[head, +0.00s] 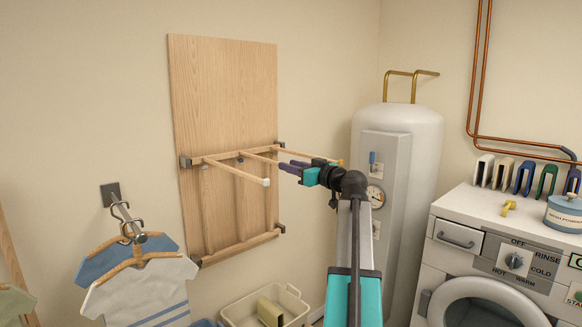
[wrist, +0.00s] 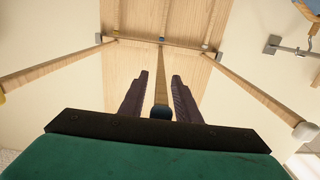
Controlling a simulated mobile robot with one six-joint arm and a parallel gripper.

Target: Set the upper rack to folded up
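A tall wooden board (head: 225,85) on the wall carries two racks. The upper rack (head: 226,155) sticks out from the board, with three wooden prongs spread forward from its hinge bar. Its left prong has a white tip, its right prong a yellow tip. My gripper (head: 287,166) is at the middle prong. In the wrist view my gripper (wrist: 160,77) is open, its purple fingers on either side of the middle prong (wrist: 161,65), with visible gaps. That prong's dark blue end cap sits near the palm. The lower rack (head: 240,247) lies against the board.
Shirts on hangers (head: 140,275) hang from a wall hook at left. A white water heater (head: 430,150) stands right of the board, beside a washing machine (head: 490,250). A cream basket (head: 290,299) is on the floor below. Open air lies before the board.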

